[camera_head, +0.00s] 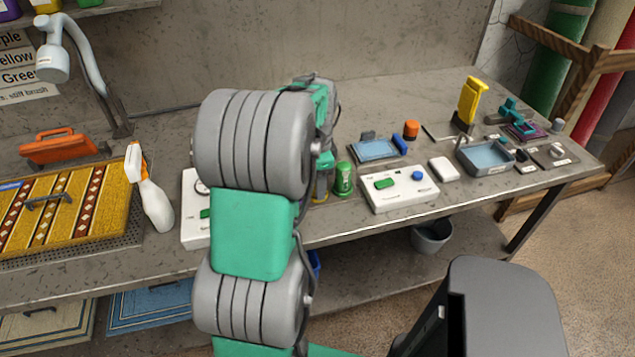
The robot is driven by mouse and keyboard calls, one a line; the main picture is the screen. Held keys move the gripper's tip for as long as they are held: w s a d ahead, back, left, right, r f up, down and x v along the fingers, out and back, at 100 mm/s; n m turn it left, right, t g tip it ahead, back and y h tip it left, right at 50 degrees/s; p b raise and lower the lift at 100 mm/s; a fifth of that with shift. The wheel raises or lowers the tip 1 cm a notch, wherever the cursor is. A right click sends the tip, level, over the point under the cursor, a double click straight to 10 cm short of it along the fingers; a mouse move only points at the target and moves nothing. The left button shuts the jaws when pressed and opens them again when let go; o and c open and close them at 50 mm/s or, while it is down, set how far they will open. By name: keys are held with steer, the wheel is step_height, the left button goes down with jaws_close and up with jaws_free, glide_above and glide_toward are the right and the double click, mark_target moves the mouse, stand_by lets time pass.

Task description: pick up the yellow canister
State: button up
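A small yellow object (321,188), which looks like the yellow canister, stands on the workbench just left of a green canister (343,180). Only a narrow part of it shows; my arm covers the rest. My gripper (322,172) is at the far end of my arm, at or right above the yellow object. Its fingers are mostly hidden, so I cannot tell whether they are open or touch the canister.
White control boxes (400,190) stand right of the green canister and behind my arm. A blue-filled tray (485,158) and yellow upright tool (468,103) are right.

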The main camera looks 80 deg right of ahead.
jaws_close()
stand_by(0.4)
steer(key=shift+r, duration=0.25)
steer(key=r, duration=0.2)
steer(key=r+b, duration=0.1)
steer(key=r, duration=0.1)
steer(key=shift+a, duration=0.4)
steer(key=a+r+b, duration=0.1)
steer(key=a+r, duration=0.3)
steer(key=a, duration=0.2)
steer(key=s+a+r, duration=0.1)
steer(key=a+r, duration=0.3)
steer(key=a, duration=0.3)
steer(key=shift+r+b, duration=0.25)
steer(key=shift+b, duration=0.15)
